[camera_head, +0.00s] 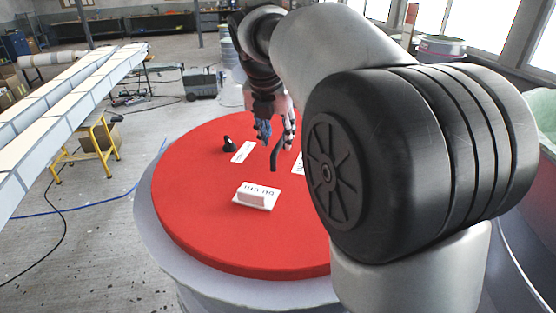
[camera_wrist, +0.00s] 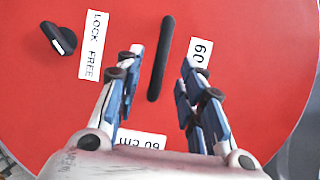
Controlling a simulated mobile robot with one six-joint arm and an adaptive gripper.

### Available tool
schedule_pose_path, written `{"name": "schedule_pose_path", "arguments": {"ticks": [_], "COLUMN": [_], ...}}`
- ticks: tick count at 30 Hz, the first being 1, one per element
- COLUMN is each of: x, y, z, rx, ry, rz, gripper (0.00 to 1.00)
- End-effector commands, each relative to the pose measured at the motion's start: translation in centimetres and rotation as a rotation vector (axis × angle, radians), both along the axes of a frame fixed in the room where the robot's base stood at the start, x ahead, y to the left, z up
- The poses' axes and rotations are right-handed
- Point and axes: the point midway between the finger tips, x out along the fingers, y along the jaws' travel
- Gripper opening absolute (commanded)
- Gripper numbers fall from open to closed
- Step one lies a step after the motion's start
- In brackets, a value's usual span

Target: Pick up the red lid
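The red lid (camera_head: 200,205) is a large round disc lying flat on top of a pale grey round container (camera_head: 160,245). A black bar handle (camera_head: 275,158) stands at the lid's middle; in the wrist view the handle (camera_wrist: 160,58) runs lengthwise between my fingers. My gripper (camera_head: 277,140) is open above the handle, with a finger on each side; it also shows open in the wrist view (camera_wrist: 161,62). I see no finger touching the handle. My arm hides the lid's right part in the head view.
A long pale bench (camera_head: 60,105) on yellow legs stands left. Floor between bench and container is mostly clear, with cables.

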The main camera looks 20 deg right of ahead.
Motion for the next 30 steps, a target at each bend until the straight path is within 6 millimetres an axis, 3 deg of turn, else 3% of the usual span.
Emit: {"name": "schedule_pose_path", "arguments": {"ticks": [12, 20, 30], "x": [1.7, 1.8, 1.8], "y": [-1.5, -1.5, -1.5], "z": [-4.5, -4.7, -4.6], "rx": [0.000, -0.001, -0.001], "ry": [0.001, -0.001, -0.001], "rz": [0.000, 0.000, 0.000], "gripper": [0.36, 0.36, 0.13]}}
